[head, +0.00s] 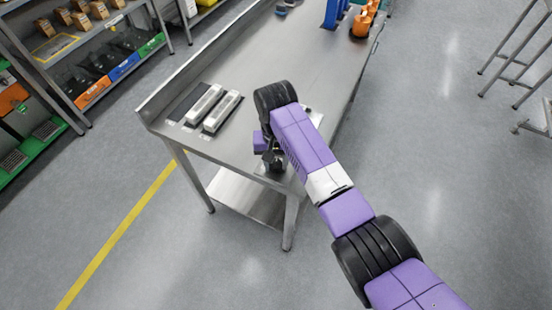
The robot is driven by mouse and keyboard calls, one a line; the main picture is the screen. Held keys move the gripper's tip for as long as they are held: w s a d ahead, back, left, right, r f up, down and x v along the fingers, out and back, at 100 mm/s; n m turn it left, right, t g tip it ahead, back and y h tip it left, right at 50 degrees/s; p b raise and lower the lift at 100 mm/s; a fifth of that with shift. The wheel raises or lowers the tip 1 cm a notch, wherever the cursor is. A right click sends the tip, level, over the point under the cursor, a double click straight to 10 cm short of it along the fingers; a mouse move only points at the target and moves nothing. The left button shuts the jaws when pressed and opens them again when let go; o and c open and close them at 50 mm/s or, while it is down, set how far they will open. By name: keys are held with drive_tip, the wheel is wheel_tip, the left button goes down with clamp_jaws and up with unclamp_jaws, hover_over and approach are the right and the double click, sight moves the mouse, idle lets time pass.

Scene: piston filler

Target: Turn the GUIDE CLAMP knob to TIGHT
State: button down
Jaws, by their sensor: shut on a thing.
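My gripper (273,160) points down at the near end of a steel table, low over its front edge. It is shut on a small dark thing, most likely the GUIDE CLAMP knob, which is mostly hidden by my gripper and wrist. The knob's markings, its TIGHT position and its present angle cannot be made out. My purple arm reaches in from the lower right and covers part of the table's right side.
The steel table (290,60) carries two pale bar-shaped pieces (222,112) left of my gripper. A blue thing (335,12) and orange parts (364,20) stand at its far end. Shelves with bins (90,92) are at left, metal frames (515,55) at right. Grey floor is open around the table.

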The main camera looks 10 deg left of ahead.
sight(276, 164)
drive_tip(key=shift+m+p, duration=0.4)
drive_tip(key=shift+m, duration=0.8)
drive_tip(key=c, duration=0.9)
unclamp_jaws()
drive_tip(key=shift+c, duration=0.2)
drive_tip(key=shift+r+b, duration=0.5)
drive_tip(key=shift+r, duration=3.45)
